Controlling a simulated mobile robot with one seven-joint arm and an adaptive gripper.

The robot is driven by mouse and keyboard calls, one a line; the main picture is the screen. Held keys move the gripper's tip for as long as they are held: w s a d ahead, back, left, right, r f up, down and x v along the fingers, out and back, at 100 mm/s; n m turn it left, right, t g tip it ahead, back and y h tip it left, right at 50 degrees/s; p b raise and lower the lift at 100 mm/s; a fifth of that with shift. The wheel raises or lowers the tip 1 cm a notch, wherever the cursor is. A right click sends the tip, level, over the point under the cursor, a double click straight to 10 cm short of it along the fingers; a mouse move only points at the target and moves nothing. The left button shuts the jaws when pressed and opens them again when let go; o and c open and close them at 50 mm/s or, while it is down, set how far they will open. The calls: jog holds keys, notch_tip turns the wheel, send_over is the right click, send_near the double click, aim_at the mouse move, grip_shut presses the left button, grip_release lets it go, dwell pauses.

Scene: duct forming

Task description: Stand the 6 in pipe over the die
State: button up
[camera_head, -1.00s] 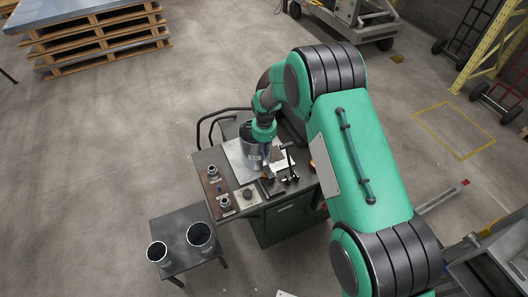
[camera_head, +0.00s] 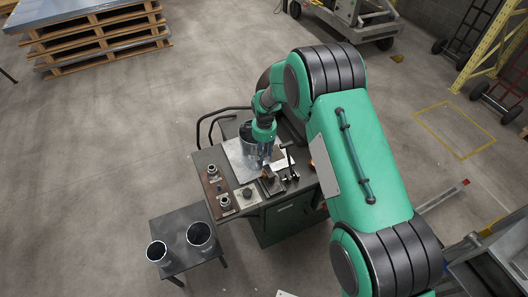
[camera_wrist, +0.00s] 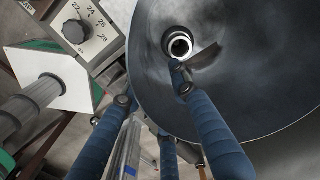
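In the wrist view a large dark round shape (camera_wrist: 260,85), which looks like the pipe's open inside, fills the right. A small pale ring (camera_wrist: 178,45) shows within it, apparently the top of the die; the rest of the die is hidden.
A dial (camera_wrist: 74,31) and a post (camera_wrist: 42,90) are left of the pipe in the wrist view. The worktable (camera_head: 207,157) also carries small fittings and a clamp. Two open pipes (camera_head: 157,252) (camera_head: 201,236) stand on a low dark stool (camera_head: 180,222).

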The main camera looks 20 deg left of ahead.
jog(key=shift+r, duration=0.15)
notch_tip(320, 180, up, 12)
dwell(0.6)
dwell(0.5)
jog(key=shift+d, duration=0.1)
jog(key=s+d+r+n+t+b, duration=0.15)
jog(key=s+d+r, duration=0.25)
jog(key=d+r, duration=0.95)
jog(key=s+d+r+n+t+b, duration=0.1)
jog(key=s+d+r+n+b, duration=0.2)
jog(key=d+r, duration=1)
jog(key=s+d+r+t+b, duration=0.2)
jog(key=s+d+r, duration=0.2)
jog(key=s+d, duration=0.95)
jog(key=s+d+f+n+b, duration=0.1)
jog(key=s+d, duration=0.2)
jog(key=s, duration=0.5)
jog(key=s+d+f+n+t+b, duration=0.1)
jog(key=s+d+f+n, duration=0.1)
jog(key=s+d, duration=0.2)
jog(key=s, duration=0.3)
jog(key=shift+s+d+f, duration=0.25)
jog(key=shift+s+f, duration=0.05)
jog(key=shift+s, duration=0.05)
